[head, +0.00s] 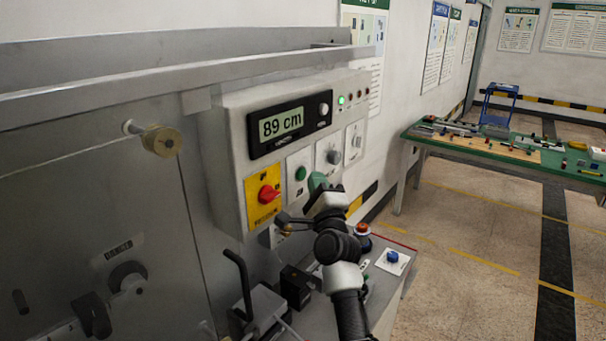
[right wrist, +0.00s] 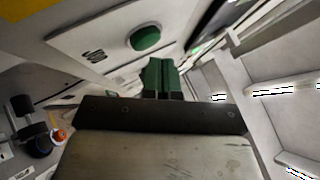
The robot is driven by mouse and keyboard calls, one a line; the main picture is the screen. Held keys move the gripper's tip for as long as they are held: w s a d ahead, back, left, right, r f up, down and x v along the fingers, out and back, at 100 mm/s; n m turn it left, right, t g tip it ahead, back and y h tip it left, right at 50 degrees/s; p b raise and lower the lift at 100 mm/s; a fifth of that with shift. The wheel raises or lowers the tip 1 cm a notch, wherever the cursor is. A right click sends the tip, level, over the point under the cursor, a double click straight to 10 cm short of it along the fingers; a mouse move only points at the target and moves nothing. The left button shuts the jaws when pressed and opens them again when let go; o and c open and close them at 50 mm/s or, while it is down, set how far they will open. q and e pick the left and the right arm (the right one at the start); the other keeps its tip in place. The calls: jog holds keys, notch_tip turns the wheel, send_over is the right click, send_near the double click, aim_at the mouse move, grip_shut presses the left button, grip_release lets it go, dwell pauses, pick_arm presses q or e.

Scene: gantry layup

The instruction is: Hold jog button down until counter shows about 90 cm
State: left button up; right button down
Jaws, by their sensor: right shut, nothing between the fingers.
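The counter (head: 282,123) on the grey control box reads 89 cm in the head view. A round green button (head: 300,173) sits on a white plate below it; I take it as the jog button, but its label is not readable. It also shows in the right wrist view (right wrist: 146,37). My right gripper (head: 318,181) is shut and empty, its green fingertips just right of the button. In the right wrist view the fingertips (right wrist: 160,62) show a small gap from the button. My left gripper is not in view.
A red knob (head: 268,194) on a yellow plate is left of the button. Grey dials (head: 334,157) are to the right. Below stand a console with a blue button (head: 392,257) and an orange-red knob (head: 362,229). A green workbench (head: 440,146) stands behind; floor between is clear.

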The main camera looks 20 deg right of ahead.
jog(key=shift+s+d, duration=0.1)
jog(key=shift+s, duration=0.1)
jog(key=s+d, duration=0.1)
jog(key=s, duration=0.2)
jog(key=s+d+p, duration=0.1)
jog(key=shift+s+d, duration=0.15)
jog(key=shift+d, duration=0.15)
dwell(1.9)
